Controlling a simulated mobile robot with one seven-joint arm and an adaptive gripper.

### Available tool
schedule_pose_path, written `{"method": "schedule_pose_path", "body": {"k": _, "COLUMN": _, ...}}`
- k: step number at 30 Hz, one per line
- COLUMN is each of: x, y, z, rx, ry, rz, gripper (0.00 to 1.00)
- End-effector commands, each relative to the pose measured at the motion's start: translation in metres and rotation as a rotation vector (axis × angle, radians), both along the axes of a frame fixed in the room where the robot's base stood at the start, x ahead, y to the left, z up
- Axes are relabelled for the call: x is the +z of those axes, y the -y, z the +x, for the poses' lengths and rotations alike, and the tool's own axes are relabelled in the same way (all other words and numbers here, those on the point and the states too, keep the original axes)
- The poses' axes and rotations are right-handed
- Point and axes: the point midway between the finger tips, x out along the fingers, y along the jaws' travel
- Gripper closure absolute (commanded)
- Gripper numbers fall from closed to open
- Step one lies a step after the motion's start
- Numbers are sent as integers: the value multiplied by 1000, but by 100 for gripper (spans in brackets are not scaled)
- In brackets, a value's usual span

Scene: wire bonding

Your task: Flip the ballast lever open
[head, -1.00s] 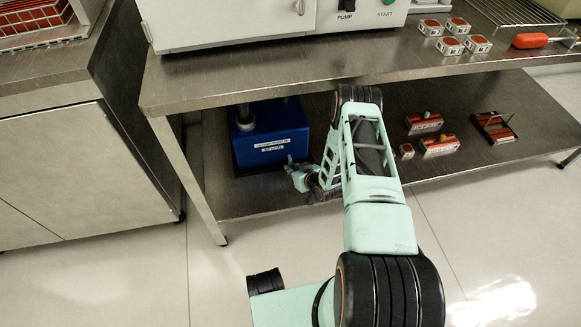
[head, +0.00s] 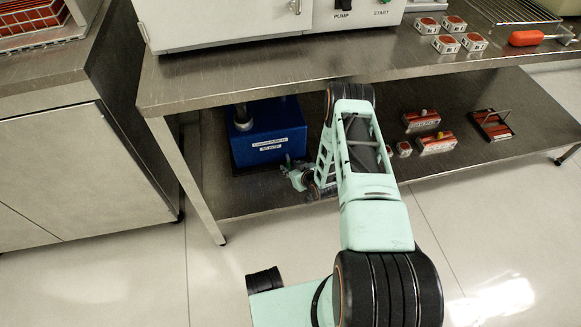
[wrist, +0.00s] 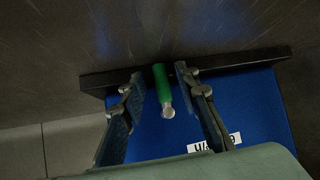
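The blue pump (head: 268,128) with a white label stands on the lower shelf, and its blue body (wrist: 255,105) fills much of the wrist view. A green lever (wrist: 162,86) with a round metal end sticks out by the pump's dark edge; I take it to be the ballast lever. My gripper (wrist: 159,73) is open, with one finger on each side of the green lever. A gap shows on both sides, so the fingers appear not to touch it. In the head view my gripper (head: 292,170) is low at the pump's front right, small and partly hidden.
Red-and-metal blocks (head: 436,142) and a handled carrier (head: 491,124) sit on the lower shelf to the right. The floor in front is clear.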

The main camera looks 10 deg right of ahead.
Motion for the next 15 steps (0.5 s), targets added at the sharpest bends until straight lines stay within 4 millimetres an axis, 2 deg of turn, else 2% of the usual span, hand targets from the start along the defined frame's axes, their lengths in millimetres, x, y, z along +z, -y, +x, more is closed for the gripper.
{"method": "schedule_pose_path", "body": {"k": 8, "x": 6, "y": 2, "z": -7, "rx": 0, "ry": 1, "rz": 2, "gripper": 71}}
{"method": "schedule_pose_path", "body": {"k": 15, "x": 29, "y": 9, "z": -36, "rx": -1, "ry": 0, "rz": 2, "gripper": 71}}
